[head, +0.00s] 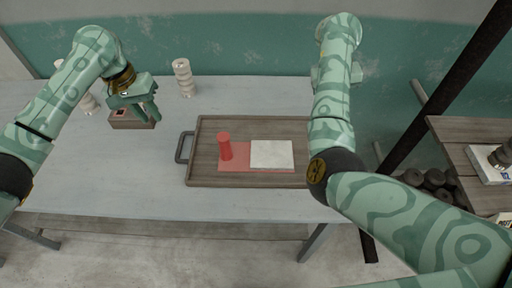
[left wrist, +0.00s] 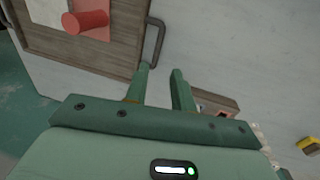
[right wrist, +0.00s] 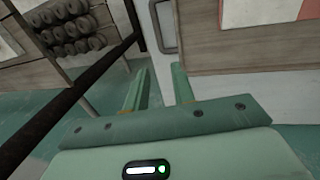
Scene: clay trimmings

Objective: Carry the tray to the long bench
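The brown wooden tray (head: 210,170) lies flat on a pale table (head: 90,185). It carries a red cylinder (head: 225,147), a pink sheet (head: 236,166) and a white slab (head: 271,154). Its left handle (head: 182,147) also shows in the left wrist view (left wrist: 154,42). My left gripper (head: 150,117) is open and empty, to the left of that handle and apart from it. My right gripper (right wrist: 161,67) is open and empty near the tray's right handle (right wrist: 163,28); in the head view my right arm hides both. I cannot tell which surface is the long bench.
A small brown box (head: 130,121) sits beneath my left gripper. Pale ribbed stacks (head: 184,78) stand at the back. A dark post (head: 445,85) rises at right, before a wooden stand (head: 455,135) with dark rolls (head: 435,180) below.

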